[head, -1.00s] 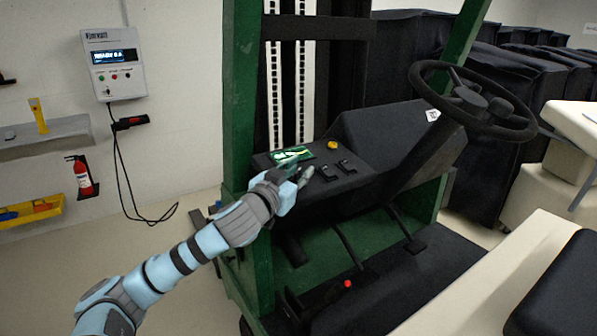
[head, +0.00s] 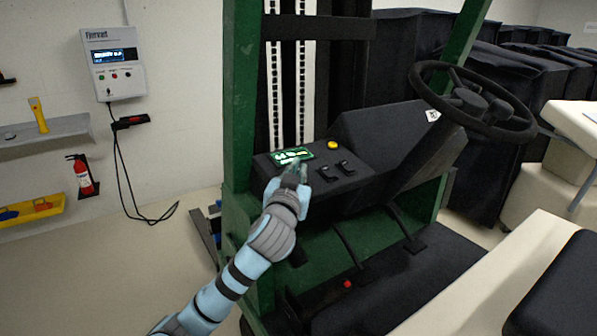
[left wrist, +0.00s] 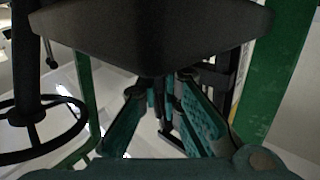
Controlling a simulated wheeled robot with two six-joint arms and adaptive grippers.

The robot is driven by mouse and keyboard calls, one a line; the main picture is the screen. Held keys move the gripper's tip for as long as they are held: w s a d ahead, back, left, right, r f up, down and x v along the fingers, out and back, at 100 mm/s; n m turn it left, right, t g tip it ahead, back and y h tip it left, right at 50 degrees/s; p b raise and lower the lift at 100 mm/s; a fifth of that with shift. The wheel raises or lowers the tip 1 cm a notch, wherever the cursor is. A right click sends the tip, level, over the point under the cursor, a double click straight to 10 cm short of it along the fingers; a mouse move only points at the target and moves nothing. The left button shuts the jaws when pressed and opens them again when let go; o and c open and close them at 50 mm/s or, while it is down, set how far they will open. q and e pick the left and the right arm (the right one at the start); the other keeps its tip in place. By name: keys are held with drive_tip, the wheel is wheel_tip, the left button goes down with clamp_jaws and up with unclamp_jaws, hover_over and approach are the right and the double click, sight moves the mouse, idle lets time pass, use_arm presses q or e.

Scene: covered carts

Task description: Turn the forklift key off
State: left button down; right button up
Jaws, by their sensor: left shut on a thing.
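The forklift's dark dashboard (head: 355,182) stands ahead of me in the head view, with a lit green display on it (head: 292,155). My left gripper (head: 296,170) is at the dashboard's near left corner, just below the display. In the left wrist view, its two teal fingers (left wrist: 163,92) converge at the underside of a dark panel edge. The gripper is shut on the key, which is mostly hidden by the fingers, so its turned position cannot be read. My right gripper is not in view.
Two black rocker switches (head: 337,169) and a yellow button (head: 333,145) sit right of the gripper. The steering wheel (head: 472,101) is farther right. A green mast post (head: 242,120) rises close on the left. A wall charger box (head: 114,64) hangs beyond it.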

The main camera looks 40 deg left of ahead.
use_arm(q)
drive_tip(key=n+y, duration=0.1)
drive_tip(key=n+g+y, duration=0.1)
drive_tip(key=shift+d+f+g+y+b, duration=0.1)
drive_tip(key=shift+f+g+y+b, duration=0.05)
drive_tip(key=shift+g+y+b, duration=0.2)
drive_tip(key=n+g+y+b, duration=0.5)
drive_tip(key=n+g+b, duration=0.1)
drive_tip(key=g, duration=0.1)
drive_tip(key=shift+f+n+y+b, duration=0.1)
drive_tip(key=shift+n+y+b, duration=0.25)
drive_tip(key=shift+n+b, duration=0.05)
drive_tip(key=shift+r+n+g+y+b, duration=0.2)
drive_tip(key=shift+n+g+y+b, duration=0.2)
drive_tip(key=shift+n+g+b, duration=0.6)
drive_tip(key=shift+g, duration=0.25)
drive_tip(key=c, duration=1.8)
unclamp_jaws()
drive_tip(key=shift+o, duration=0.2)
drive_tip(key=v, duration=1.2)
